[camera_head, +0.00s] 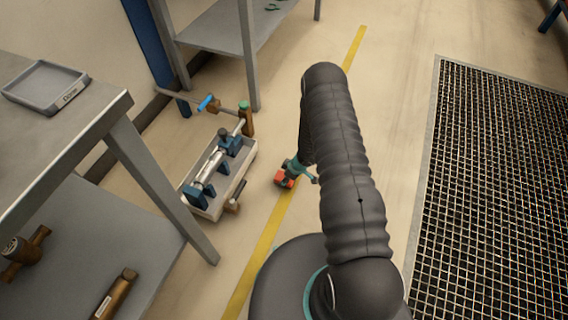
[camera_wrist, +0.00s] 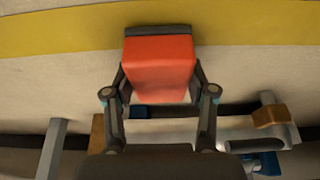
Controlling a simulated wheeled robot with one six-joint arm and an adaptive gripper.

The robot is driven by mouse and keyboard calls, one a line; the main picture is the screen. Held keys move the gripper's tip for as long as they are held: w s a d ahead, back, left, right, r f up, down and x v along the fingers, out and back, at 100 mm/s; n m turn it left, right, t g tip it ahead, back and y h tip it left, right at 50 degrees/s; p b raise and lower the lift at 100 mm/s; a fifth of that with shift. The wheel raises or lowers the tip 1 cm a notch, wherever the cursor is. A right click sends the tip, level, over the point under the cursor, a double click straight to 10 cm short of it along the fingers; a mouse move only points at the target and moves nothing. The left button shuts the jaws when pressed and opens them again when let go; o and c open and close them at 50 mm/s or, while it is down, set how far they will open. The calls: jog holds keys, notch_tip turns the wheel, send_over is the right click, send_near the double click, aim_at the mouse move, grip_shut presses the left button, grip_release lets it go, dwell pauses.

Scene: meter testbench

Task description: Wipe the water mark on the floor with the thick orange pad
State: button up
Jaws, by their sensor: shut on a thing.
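The thick orange pad (camera_head: 284,180) is in my gripper (camera_head: 297,168), over or beside the yellow floor line in the head view. In the wrist view the pad (camera_wrist: 160,65) sits between the two fingers, which are shut on its sides. A dark strip runs along its far edge. I cannot tell whether the pad touches the floor. I cannot make out the water mark in either view; my arm hides part of the floor.
A grey bench (camera_head: 100,125) with a tray (camera_head: 46,85) stands at left. A test rig (camera_head: 218,175) with pipes is on the floor left of my gripper. A yellow line (camera_head: 262,245) crosses the floor. A metal grating (camera_head: 490,190) lies at right.

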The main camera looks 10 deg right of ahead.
jog(key=shift+r+p, duration=2.15)
jog(key=shift+r, duration=1.5)
jog(key=shift+w, duration=0.1)
